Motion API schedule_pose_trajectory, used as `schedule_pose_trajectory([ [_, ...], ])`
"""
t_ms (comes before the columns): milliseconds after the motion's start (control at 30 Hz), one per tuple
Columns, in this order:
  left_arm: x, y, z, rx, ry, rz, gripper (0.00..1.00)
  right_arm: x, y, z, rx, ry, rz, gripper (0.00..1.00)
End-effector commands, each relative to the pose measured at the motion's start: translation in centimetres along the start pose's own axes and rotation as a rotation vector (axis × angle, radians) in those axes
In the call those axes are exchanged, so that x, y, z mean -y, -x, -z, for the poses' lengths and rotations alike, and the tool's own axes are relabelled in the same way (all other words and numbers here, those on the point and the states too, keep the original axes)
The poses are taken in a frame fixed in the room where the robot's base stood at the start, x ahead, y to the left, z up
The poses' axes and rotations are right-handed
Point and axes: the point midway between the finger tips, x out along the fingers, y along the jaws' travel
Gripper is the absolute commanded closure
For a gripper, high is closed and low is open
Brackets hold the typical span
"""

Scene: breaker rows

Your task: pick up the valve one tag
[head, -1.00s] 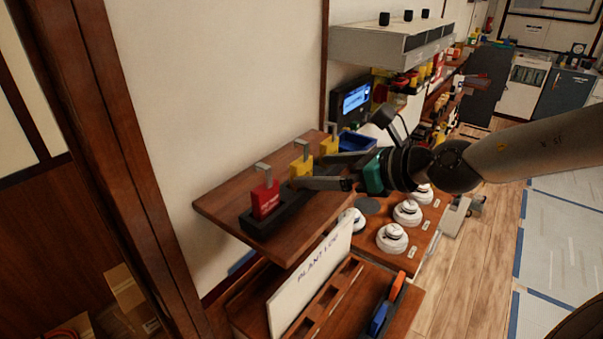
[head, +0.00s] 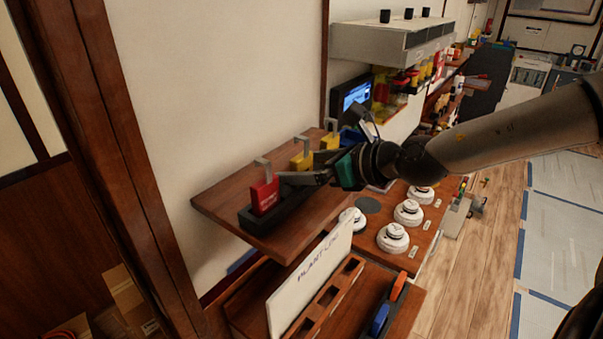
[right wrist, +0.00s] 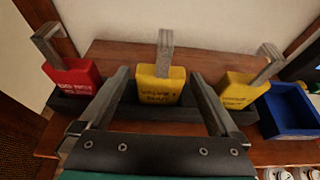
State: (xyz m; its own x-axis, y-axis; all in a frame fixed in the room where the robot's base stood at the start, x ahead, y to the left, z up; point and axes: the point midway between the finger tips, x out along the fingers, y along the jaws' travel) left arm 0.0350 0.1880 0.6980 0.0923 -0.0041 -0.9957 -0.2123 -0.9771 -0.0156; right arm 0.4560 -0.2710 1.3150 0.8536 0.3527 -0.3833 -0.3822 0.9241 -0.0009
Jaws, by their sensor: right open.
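A yellow tag with a grey hook (head: 301,160) stands in the middle of a dark rack on the wooden shelf. In the right wrist view the same middle tag (right wrist: 160,88) carries dark lettering that looks like "VALVE", but the number is not clear. A second yellow tag (right wrist: 240,91) stands to its right, its lettering too small to read. My right gripper (head: 304,172) is open and empty, close in front of the middle tag. In the right wrist view its two fingers point at that tag, one to each side. My left gripper is not in view.
A red tag (head: 264,196) stands at the rack's near end. A blue bin (right wrist: 290,108) sits beyond the far yellow tag. The wall rises behind the shelf (head: 225,196). Below are a white board (head: 310,275) and several round white detectors (head: 393,238).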

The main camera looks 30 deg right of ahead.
Motion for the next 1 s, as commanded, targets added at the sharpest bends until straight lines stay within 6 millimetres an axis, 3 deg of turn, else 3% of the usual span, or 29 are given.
schedule_pose_trajectory([
  [367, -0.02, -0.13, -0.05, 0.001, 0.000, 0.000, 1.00, -0.05, -0.31, -0.04, 0.001, -0.001, -0.001, 0.03],
  [1000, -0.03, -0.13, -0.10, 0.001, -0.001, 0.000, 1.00, -0.06, -0.30, -0.03, 0.001, -0.001, -0.001, 0.73],
])
